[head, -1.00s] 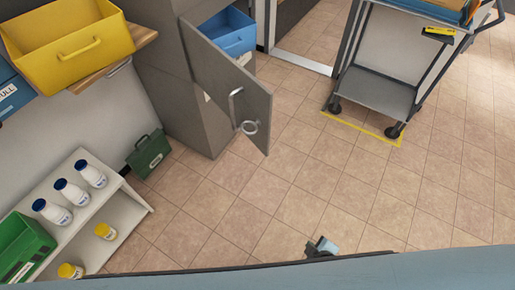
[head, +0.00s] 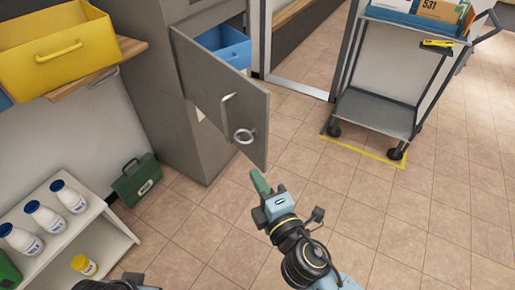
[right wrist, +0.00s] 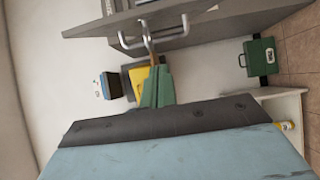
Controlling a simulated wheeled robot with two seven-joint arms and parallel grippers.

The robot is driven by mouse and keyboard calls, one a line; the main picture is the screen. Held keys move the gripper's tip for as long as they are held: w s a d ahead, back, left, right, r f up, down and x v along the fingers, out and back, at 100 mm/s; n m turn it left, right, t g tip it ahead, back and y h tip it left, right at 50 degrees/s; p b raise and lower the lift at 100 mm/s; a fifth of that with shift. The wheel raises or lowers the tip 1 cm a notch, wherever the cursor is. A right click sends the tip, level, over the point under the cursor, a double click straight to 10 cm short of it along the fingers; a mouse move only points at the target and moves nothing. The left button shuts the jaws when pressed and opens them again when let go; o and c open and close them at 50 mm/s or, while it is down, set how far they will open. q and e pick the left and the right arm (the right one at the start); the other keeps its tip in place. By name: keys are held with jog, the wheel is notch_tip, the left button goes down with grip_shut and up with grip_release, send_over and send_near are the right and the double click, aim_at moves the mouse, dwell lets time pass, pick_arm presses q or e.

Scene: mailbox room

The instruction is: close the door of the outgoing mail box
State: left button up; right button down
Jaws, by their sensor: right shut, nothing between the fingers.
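The grey door (head: 217,90) of the tall grey mail cabinet (head: 190,140) stands open, swung out toward the aisle.
A blue bin (head: 232,48) sits inside the open compartment. A yellow bin (head: 60,48) rests on a wooden shelf. A green box (head: 137,180) and a white rack (head: 80,228) with bottles stand at left. A cart (head: 375,112) stands at right. The floor between is clear.

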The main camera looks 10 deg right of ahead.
aim_at(258, 148)
jog(key=w, duration=0.9)
jog(key=shift+w+d+b, duration=0.4)
pick_arm(q)
jog(key=shift+d+r, duration=0.25)
jog(key=shift+r, duration=0.8)
jog(key=shift+s, duration=0.15)
